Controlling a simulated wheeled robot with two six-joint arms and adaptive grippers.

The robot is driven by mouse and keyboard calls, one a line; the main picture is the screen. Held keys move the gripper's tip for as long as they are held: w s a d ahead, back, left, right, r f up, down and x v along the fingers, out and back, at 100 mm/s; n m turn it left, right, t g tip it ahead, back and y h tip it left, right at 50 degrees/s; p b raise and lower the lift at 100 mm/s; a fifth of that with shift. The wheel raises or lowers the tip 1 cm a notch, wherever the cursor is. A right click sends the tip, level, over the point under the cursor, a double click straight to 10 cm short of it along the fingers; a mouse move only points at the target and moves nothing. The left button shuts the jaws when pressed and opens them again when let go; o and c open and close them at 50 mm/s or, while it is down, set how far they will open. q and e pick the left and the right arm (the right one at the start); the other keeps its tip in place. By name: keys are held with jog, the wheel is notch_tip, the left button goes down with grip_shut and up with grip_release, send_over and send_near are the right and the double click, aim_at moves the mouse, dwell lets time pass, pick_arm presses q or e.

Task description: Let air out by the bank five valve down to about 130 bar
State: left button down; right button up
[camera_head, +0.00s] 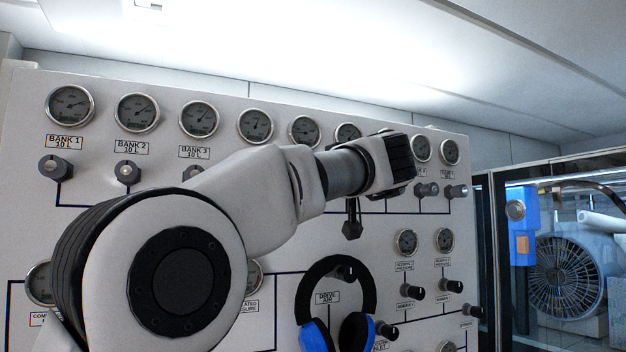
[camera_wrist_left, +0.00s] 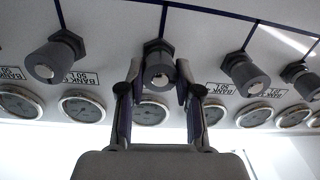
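The white fill panel (camera_head: 225,85) carries a row of round gauges with valve knobs below. My left arm reaches across it, and the left gripper (camera_head: 388,162) is at the upper middle, its fingers turned away. In the left wrist view, upside down, the open left gripper (camera_wrist_left: 160,76) has one finger on each side of a grey valve knob (camera_wrist_left: 157,68). I cannot tell whether they touch it. A gauge (camera_wrist_left: 150,112) shows between the fingers; its needle is too small to read. This knob's label is hidden, so its bank number is not readable. The right gripper is out of view.
Neighbouring valve knobs (camera_wrist_left: 54,60) and (camera_wrist_left: 243,74) stand close on both sides. Blue and black headphones (camera_head: 337,290) hang lower on the panel. A glazed cabinet (camera_head: 560,250) with a fan stands at the right.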

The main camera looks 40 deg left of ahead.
pick_arm(q)
jog(key=n, duration=0.2)
jog(key=shift+r+n, duration=0.1)
jog(key=shift+n, duration=0.2)
jog(key=c, duration=0.8)
grip_release()
